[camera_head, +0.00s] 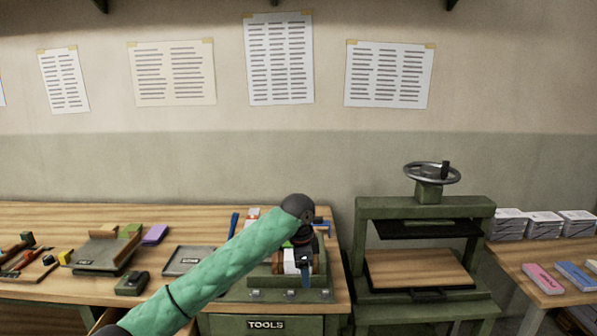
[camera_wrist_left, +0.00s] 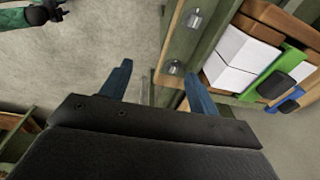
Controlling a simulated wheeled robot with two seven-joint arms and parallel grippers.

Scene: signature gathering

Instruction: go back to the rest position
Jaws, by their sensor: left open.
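My left arm in its green sleeve crosses the head view from the lower left. My left gripper (camera_head: 305,284) hangs down in front of a wooden fixture (camera_wrist_left: 262,22) at the bench's right end. In the left wrist view its two blue fingers (camera_wrist_left: 157,70) are apart with nothing between them. The fixture holds a white paper block (camera_wrist_left: 238,62), with a green clamp (camera_wrist_left: 279,72) and a blue clamp (camera_wrist_left: 287,101) on it. The block is right of the fingers, apart from them. A dark gripper, seemingly my right one (camera_wrist_left: 45,12), shows at the upper left; its jaws are unclear.
A green press with a handwheel (camera_head: 432,174) stands right of the bench. White paper stacks (camera_head: 543,224) and coloured blocks (camera_head: 543,278) lie on the right table. Grey trays (camera_head: 188,260) and tools lie on the left bench. An open gap separates bench and press.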

